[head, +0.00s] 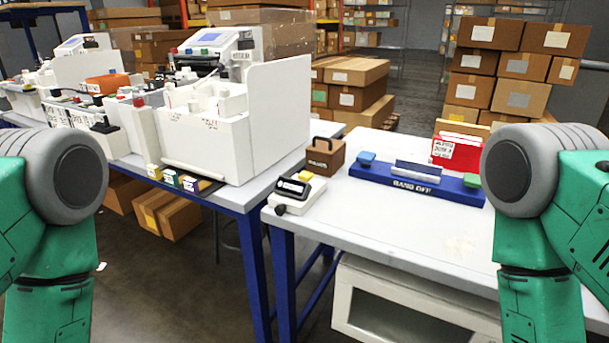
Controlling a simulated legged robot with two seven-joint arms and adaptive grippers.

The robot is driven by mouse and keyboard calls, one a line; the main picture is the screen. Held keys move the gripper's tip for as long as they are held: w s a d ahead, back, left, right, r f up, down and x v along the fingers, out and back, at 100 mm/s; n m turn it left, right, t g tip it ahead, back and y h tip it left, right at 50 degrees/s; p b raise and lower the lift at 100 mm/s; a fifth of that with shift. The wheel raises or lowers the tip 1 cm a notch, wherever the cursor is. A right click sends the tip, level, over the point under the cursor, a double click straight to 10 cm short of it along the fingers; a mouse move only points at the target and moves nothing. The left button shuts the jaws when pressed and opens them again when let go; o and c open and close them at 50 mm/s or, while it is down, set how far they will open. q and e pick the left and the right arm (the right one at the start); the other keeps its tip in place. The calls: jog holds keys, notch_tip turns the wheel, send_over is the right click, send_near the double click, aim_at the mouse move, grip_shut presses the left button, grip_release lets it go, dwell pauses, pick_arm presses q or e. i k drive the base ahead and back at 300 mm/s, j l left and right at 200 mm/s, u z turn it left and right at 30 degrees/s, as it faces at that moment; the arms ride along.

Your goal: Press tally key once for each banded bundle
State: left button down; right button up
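A small white device (285,209) with a dark display and a yellow key (305,176) on top stands at the left end of the near white table; it looks like the tally counter. A dark knob sticks out at its front. To its right lies a long blue base (467,196) lettered "BAND OFF", with a grey bar (417,172) on it, a blue block at its left end and a green block at its right. I cannot make out any banded bundle for certain. Both my grippers are out of view; only my green and grey arm links show at the sides.
A brown box with a handle (325,158) stands behind the white device. A red box with a white label (457,150) stands behind the blue base. The near table's front (400,235) is clear. White machines (205,140) crowd the left table.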

aim_at(306, 176)
jog(key=i+j, duration=0.55)
jog(key=j, duration=0.15)
jog(key=i+j, duration=0.5)
jog(key=j, duration=0.15)
